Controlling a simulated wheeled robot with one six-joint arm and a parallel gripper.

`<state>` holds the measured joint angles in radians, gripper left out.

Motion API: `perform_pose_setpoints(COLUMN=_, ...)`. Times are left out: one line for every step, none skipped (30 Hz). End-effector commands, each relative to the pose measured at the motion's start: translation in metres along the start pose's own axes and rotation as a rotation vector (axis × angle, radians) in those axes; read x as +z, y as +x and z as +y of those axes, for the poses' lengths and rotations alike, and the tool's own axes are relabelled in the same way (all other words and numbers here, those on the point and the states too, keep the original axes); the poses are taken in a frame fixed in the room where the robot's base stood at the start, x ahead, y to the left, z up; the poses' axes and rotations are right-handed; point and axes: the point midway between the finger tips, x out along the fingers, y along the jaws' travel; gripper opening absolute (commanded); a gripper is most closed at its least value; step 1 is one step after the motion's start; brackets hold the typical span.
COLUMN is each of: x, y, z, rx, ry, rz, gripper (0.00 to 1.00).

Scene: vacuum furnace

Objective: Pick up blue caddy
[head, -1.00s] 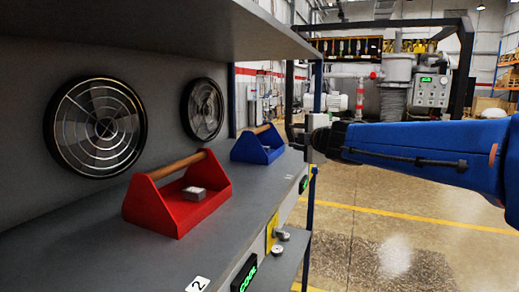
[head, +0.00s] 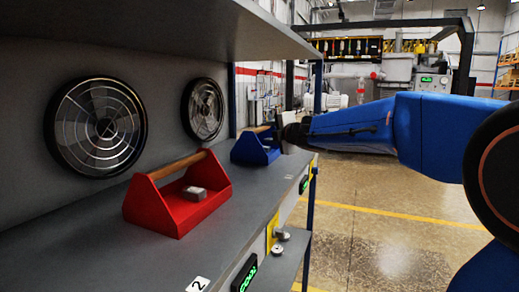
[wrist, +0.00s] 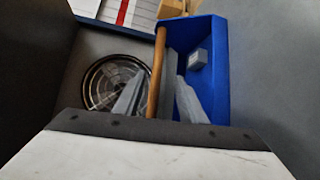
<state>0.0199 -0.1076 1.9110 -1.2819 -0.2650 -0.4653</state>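The blue caddy (head: 250,149) stands on the grey shelf towards its far end. It has a wooden bar handle and a small grey block (wrist: 197,59) inside. My gripper (head: 280,128) is at the caddy's right end in the head view, partly covering it. In the wrist view the blue caddy (wrist: 216,90) lies ahead, with its wooden handle (wrist: 157,65) between my spread grey fingers. The gripper is open; I cannot tell whether either finger touches the handle.
A red caddy (head: 177,205) with a grey block inside stands nearer on the same shelf (head: 95,252). Two round fans (head: 97,127) are set in the back wall. An upper shelf (head: 150,25) hangs overhead. Open floor (head: 400,245) lies to the right.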

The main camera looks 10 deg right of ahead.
Motion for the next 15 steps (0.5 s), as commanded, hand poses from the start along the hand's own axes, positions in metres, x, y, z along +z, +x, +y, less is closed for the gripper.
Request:
perform_pose_setpoints(x=0.000, y=0.007, z=-0.001, rx=-0.001, ry=0.001, rz=0.001, gripper=0.37)
perform_pose_setpoints(x=0.000, y=0.010, z=-0.001, rx=-0.001, ry=0.001, rz=0.001, gripper=0.37)
perform_pose_setpoints(x=0.000, y=0.013, z=0.000, rx=0.000, ry=0.000, rz=0.001, gripper=0.37)
perform_pose_setpoints(x=0.000, y=0.015, z=0.000, rx=0.000, ry=0.000, rz=0.000, gripper=0.37)
perform_pose_setpoints(x=0.000, y=0.017, z=0.000, rx=0.001, ry=0.000, rz=0.000, gripper=0.37)
perform_pose_setpoints(x=0.000, y=0.018, z=0.001, rx=0.001, ry=0.001, rz=0.000, gripper=0.37)
perform_pose_setpoints(x=0.000, y=0.019, z=0.000, rx=0.001, ry=0.001, rz=0.000, gripper=0.37)
perform_pose_setpoints(x=0.000, y=0.020, z=0.000, rx=0.000, ry=0.001, rz=0.000, gripper=0.37)
perform_pose_setpoints(x=0.000, y=0.021, z=0.000, rx=0.000, ry=0.001, rz=0.000, gripper=0.37)
perform_pose_setpoints(x=0.000, y=0.022, z=0.000, rx=0.000, ry=0.001, rz=0.000, gripper=0.37)
perform_pose_setpoints(x=0.000, y=0.024, z=0.000, rx=0.000, ry=0.001, rz=0.000, gripper=0.37)
perform_pose_setpoints(x=0.000, y=0.026, z=0.000, rx=-0.001, ry=0.001, rz=0.000, gripper=0.37)
perform_pose_setpoints(x=0.000, y=0.028, z=0.001, rx=-0.001, ry=0.001, rz=0.000, gripper=0.37)
perform_pose_setpoints(x=0.000, y=0.031, z=0.001, rx=-0.001, ry=0.001, rz=0.000, gripper=0.37)
perform_pose_setpoints(x=0.000, y=0.035, z=0.002, rx=0.000, ry=0.000, rz=0.000, gripper=0.37)
